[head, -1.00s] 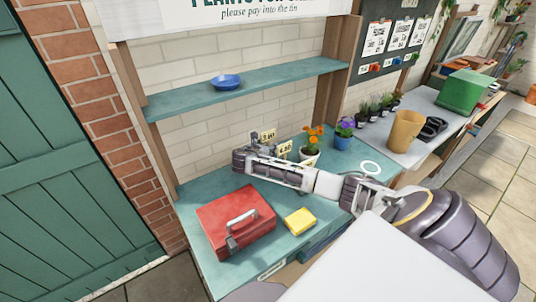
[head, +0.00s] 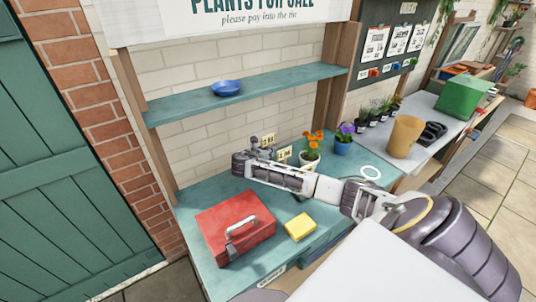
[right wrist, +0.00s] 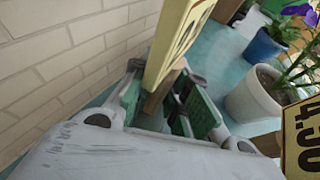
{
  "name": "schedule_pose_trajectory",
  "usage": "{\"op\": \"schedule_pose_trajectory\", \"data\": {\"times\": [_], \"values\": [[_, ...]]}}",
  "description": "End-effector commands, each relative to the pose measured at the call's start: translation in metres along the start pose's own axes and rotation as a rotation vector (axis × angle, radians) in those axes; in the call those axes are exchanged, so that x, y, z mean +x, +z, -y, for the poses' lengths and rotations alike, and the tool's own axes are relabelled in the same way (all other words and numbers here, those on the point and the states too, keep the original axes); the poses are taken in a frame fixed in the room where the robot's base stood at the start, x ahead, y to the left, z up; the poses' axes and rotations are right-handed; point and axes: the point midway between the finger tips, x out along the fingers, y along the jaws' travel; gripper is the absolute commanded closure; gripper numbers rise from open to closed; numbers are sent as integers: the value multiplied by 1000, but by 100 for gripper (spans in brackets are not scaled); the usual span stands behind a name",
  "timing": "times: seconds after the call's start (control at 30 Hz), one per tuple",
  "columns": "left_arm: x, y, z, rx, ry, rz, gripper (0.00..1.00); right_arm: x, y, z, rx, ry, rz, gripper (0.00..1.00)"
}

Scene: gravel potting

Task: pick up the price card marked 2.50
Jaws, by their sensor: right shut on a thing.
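My right gripper (right wrist: 158,98) is shut on the wooden foot (right wrist: 163,88) of a yellow price card (right wrist: 182,38). That card stands up above the green finger pads, seen steeply from the side, so its figure cannot be read. In the head view, the right gripper (head: 258,147) is at the back of the teal bench, at a small cream price card (head: 268,140) by the wall. A second price card (head: 284,155) stands to its right; in the right wrist view a card (right wrist: 302,138) with partly cut-off figures shows at the right edge. My left gripper is not in view.
An orange-flowered plant in a white pot (head: 309,161) and a purple-flowered one in a blue pot (head: 342,148) stand right of the cards. A red box (head: 235,225) and yellow block (head: 299,226) are nearer. A shelf (head: 285,79) runs above.

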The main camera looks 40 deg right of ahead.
Motion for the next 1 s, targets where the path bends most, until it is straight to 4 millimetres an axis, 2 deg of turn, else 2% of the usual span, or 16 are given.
{"op": "schedule_pose_trajectory", "data": {"times": [0.6, 0.8, 1.0], "values": [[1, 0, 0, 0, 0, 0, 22, -30, 75, 0, 3, 1, 3, 100], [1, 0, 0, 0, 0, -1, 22, -35, 87, 0, 2, 0, 2, 100], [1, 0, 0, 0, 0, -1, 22, -36, 89, 0, 1, 0, 2, 100]]}}
